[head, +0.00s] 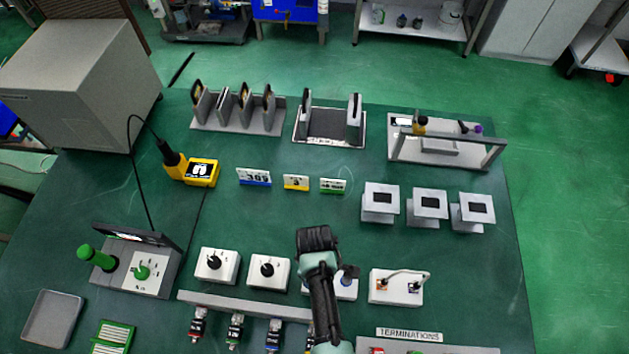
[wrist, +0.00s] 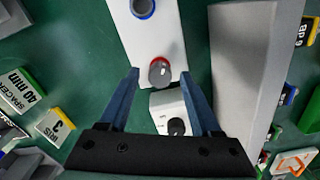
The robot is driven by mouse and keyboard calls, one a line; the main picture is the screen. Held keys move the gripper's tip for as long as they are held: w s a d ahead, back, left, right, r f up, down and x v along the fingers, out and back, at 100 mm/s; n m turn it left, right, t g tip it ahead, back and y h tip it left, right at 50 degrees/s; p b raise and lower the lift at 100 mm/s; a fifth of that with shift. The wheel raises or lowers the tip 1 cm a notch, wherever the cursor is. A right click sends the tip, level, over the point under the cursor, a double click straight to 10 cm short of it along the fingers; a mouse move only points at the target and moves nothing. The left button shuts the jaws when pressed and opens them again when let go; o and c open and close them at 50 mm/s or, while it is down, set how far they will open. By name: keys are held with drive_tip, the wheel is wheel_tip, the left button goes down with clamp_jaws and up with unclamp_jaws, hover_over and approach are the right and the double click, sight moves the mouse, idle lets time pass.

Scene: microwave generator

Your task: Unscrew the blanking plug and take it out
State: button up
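A grey round cap with a red ring (wrist: 160,72), which looks like the blanking plug, stands on a white box (wrist: 157,40) in the wrist view. A blue-rimmed round port (wrist: 143,8) is on the same box. My gripper (wrist: 160,76) is open, with one blue finger on either side of the cap and visible gaps between. Whether the fingertips are level with the cap is unclear. In the head view my gripper (head: 318,242) and arm cover the left of this box (head: 346,289); the cap is hidden there, while the blue port (head: 349,272) shows.
A white box with a black knob (head: 268,270) is close on the left. A white box with a cable loop (head: 397,287) is on the right. A grey rail (head: 240,305) with hanging connectors lies in front. The table's middle behind holds small labelled signs (head: 296,183).

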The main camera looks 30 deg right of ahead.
drive_tip(key=shift+r, duration=0.1)
wheel_tip(320, 180, up, 13)
drive_tip(key=shift+b, duration=0.3)
idle(0.4)
idle(0.5)
